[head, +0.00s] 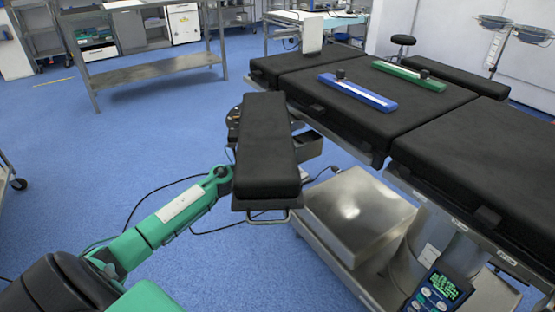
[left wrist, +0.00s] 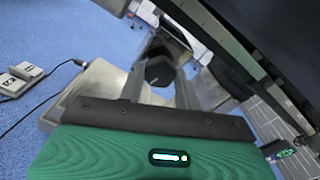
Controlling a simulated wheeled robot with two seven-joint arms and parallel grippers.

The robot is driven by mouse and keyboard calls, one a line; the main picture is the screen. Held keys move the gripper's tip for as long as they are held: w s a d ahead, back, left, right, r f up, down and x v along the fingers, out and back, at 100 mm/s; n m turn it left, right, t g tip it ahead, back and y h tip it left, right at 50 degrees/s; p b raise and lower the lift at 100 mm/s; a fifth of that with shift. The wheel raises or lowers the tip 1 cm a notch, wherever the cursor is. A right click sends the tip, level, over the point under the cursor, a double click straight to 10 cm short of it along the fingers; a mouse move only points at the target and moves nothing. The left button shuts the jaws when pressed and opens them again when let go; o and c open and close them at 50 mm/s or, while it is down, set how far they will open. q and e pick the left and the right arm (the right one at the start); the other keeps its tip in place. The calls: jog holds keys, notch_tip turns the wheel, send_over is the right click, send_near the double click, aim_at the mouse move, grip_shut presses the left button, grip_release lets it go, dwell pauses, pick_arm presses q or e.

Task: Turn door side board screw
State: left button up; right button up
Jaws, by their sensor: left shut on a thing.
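The side board (head: 265,145) is a long black pad on a metal frame beside the operating table. My left arm reaches to its left edge in the head view, and the board hides the fingers there. In the left wrist view, my left gripper (left wrist: 159,82) has its two grey fingers on either side of a dark rounded screw knob (left wrist: 160,66) and is shut on it. The knob's turn angle cannot be told. My right gripper is not in view.
The black operating table (head: 350,115) stands right of the board, with a blue bar (head: 357,93) and a green bar (head: 409,76) on top. A metal base (head: 357,212) and a hand control (head: 437,292) are below. Blue floor on the left is largely open.

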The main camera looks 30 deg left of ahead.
pick_arm(q)
jog(key=o, duration=1)
jog(key=p+v, duration=0.1)
jog(key=v, duration=1.3)
jog(key=shift+p, duration=0.3)
jog(key=shift+w, duration=0.1)
